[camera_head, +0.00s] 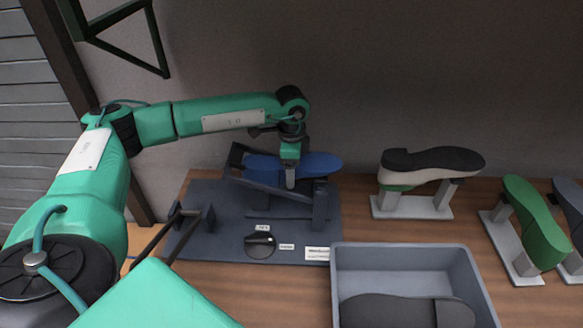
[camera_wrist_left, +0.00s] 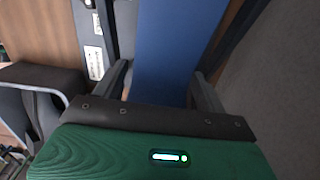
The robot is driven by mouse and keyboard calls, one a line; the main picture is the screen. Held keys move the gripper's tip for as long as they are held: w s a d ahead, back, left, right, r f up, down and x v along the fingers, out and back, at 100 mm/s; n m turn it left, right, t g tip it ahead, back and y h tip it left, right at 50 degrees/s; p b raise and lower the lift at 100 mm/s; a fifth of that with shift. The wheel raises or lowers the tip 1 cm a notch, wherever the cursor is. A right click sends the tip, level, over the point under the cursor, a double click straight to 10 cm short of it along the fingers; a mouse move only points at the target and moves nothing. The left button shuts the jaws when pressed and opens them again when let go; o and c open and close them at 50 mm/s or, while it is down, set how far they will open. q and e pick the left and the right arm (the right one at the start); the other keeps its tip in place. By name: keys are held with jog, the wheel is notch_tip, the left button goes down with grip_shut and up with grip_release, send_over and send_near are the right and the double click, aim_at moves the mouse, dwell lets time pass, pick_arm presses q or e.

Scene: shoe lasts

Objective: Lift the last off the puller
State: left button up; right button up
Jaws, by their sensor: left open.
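A blue shoe last (camera_head: 318,164) lies sole up on the dark puller (camera_head: 322,205) at the back of the bench. My left gripper (camera_head: 290,184) points down over the middle of the last. In the left wrist view the last (camera_wrist_left: 172,50) runs between the two fingers of the gripper (camera_wrist_left: 160,85), which are open on either side of it. I cannot tell whether the fingers touch it. The far ends of the fingertips are hard to make out. My right gripper does not show in either view.
A grey bin (camera_head: 400,258) at the front holds a dark last (camera_head: 400,312). To the right, a black-and-white last (camera_head: 432,165) and a green last (camera_head: 537,222) rest on stands. A black knob (camera_head: 261,245) and a lever (camera_head: 160,238) sit on the puller's base.

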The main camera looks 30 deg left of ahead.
pick_arm(q)
jog(key=c, duration=1)
jog(key=shift+w+r, duration=0.1)
jog(key=shift+c, duration=0.9)
